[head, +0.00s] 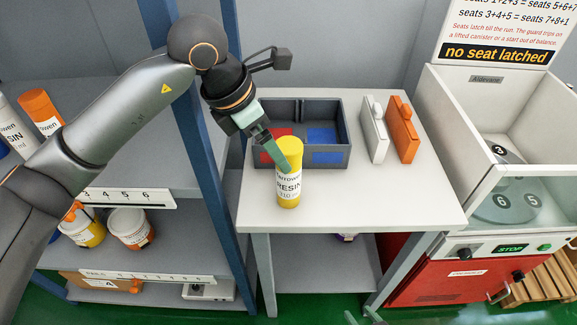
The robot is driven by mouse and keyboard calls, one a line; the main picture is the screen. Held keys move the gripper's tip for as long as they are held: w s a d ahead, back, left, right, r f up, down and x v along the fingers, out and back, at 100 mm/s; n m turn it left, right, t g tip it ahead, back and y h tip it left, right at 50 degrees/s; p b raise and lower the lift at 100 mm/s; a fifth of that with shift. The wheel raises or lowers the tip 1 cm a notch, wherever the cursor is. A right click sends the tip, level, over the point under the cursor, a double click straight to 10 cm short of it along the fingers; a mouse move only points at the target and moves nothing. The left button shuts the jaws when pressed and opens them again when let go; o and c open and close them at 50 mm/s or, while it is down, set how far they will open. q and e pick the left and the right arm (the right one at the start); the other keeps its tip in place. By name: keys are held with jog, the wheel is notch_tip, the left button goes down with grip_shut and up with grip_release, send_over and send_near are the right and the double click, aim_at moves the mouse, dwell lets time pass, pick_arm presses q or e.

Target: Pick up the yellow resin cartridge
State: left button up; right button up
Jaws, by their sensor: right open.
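The yellow resin cartridge (289,190) stands upright near the front left of the white table. It has a yellow cap and base and a white label reading RESIN. A green finger overlaps the cap and upper label; the other finger is not clearly visible. The gripper is open, and I cannot tell whether it touches the cartridge.
A dark bin (342,157) with red and blue compartments stands directly behind the cartridge. White (374,135) and orange (402,135) canisters stand to its right. A blue shelf post (190,130) rises left of the white table (400,200), whose front right is clear. A white machine (500,225) stands at right.

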aim_at(289, 175)
pick_arm(q)
jog(key=x, duration=0.4)
jog(key=shift+d+f, duration=0.3)
jog(key=shift+f, duration=0.05)
jog(key=p+x, duration=0.1)
jog(key=x, duration=0.3)
jog(key=shift+w+d+f, duration=0.1)
jog(key=shift+w+f, duration=0.05)
jog(key=shift+w, duration=0.05)
jog(key=shift+c, duration=0.2)
grip_shut()
